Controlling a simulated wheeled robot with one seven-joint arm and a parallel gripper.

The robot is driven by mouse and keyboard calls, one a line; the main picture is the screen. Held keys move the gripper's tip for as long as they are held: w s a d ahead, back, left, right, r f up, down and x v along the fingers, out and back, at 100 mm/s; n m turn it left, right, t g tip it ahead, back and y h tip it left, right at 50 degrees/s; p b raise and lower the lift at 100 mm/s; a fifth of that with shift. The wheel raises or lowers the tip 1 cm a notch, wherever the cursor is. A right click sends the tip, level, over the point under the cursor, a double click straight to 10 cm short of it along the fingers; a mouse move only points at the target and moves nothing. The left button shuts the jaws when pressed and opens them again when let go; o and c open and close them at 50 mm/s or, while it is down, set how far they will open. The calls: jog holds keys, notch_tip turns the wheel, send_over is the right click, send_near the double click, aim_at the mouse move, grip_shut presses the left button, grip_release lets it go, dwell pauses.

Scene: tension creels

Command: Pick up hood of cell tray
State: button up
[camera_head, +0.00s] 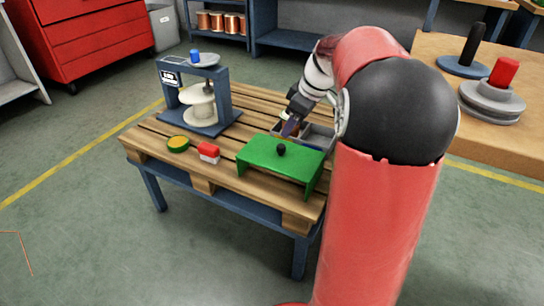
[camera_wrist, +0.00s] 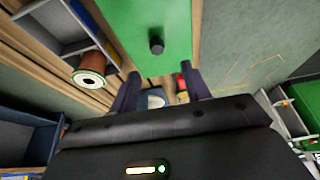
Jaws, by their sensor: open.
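The hood (camera_head: 265,163) is a green cover with a black knob (camera_head: 281,149) on top, standing on the slatted pallet table. The grey cell tray (camera_head: 320,137) is beside it, partly hidden by my arm. My gripper (camera_head: 290,126) is above the table near the hood's back edge, with its fingers apart and empty. In the wrist view the hood (camera_wrist: 125,20) fills the top middle, and its knob (camera_wrist: 157,46) appears beyond the gap between my fingertips (camera_wrist: 163,82), apart from them. The tray (camera_wrist: 55,48) shows there at upper left.
On the pallet table (camera_head: 145,140) are a blue stand with a white spool (camera_head: 199,110), a red-and-white block (camera_head: 208,152) and a yellow-rimmed green disc (camera_head: 178,144). A wooden bench (camera_head: 425,50) stands at right.

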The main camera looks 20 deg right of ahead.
aim_at(282, 146)
jog(key=x, duration=0.8)
jog(key=shift+d+f+b, duration=0.2)
jog(key=shift+d+b, duration=0.1)
jog(key=shift+b, duration=0.05)
jog(key=shift+c, duration=0.4)
grip_shut()
